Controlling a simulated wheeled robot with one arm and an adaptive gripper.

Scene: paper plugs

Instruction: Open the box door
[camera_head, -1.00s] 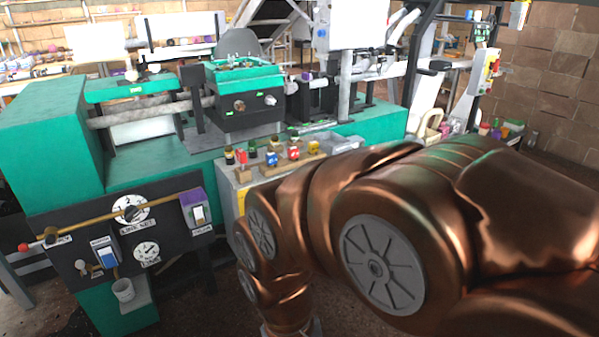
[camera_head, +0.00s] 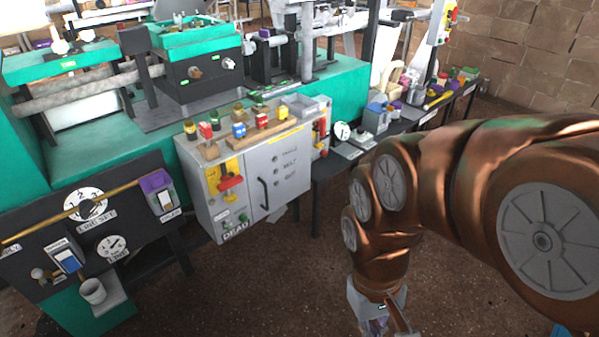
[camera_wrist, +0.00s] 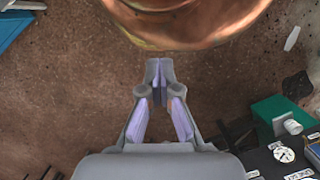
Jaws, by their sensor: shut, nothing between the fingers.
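The grey box (camera_head: 210,212) stands against the green machine in the middle of the head view. Its front has a yellow panel with a red switch on the left and a door (camera_head: 292,203) on the right. A black vertical handle (camera_head: 264,193) sits on the door's left side. The door looks closed. My gripper (camera_wrist: 159,64) is shut and empty in the wrist view, over brown floor. In the head view my gripper (camera_head: 398,318) is at the bottom edge, partly cut off, to the right of the box and apart from it.
Several small coloured plugs on wooden blocks and a grey tray (camera_head: 304,106) stand on top of the box. A black panel with dials (camera_head: 130,222) is at the left. A dark low table (camera_head: 338,165) stands right of the box. Floor in front is clear.

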